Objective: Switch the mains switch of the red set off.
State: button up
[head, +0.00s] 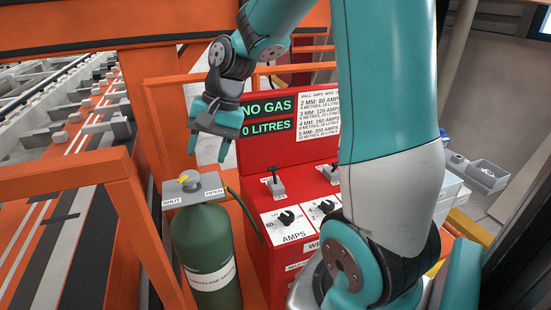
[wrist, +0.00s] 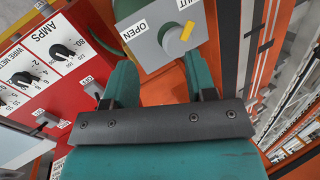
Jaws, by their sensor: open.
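The red set (head: 255,160) stands in the middle of the head view. Two dark levers on grey blocks, a left one (head: 274,177) and a right one (head: 333,172), rise from its top. Their labels are too small to read, so I cannot tell which is the mains switch. In the wrist view the set's red panel (wrist: 72,22) is at left, with a lever block (wrist: 93,88) left of my fingers. My gripper (head: 208,153) is open and empty, fingers pointing down above the green cylinder's valve plate. It also shows in the wrist view (wrist: 158,66).
A green cylinder (head: 203,245) stands left of the set; its valve plate (wrist: 155,55) has a yellow pointer and SHUT and OPEN labels. The AMPS knob (head: 286,217) sits before the left lever. Green displays read NO GAS (head: 267,106) and 0 LITRES. Orange rails (head: 105,165) stand at left.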

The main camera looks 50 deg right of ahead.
jog(key=w+d+m+t+p, duration=0.15)
jog(key=d+m, duration=0.65)
jog(key=d, duration=0.8)
jog(key=m+h+p, duration=0.1)
jog(key=m+p, duration=0.2)
jog(key=m, duration=0.4)
send_near(276, 167)
jog(key=p+x, duration=0.4)
jog(key=x, duration=0.7)
jog(key=shift+p, duration=0.3)
jog(key=shift+c, duration=0.2)
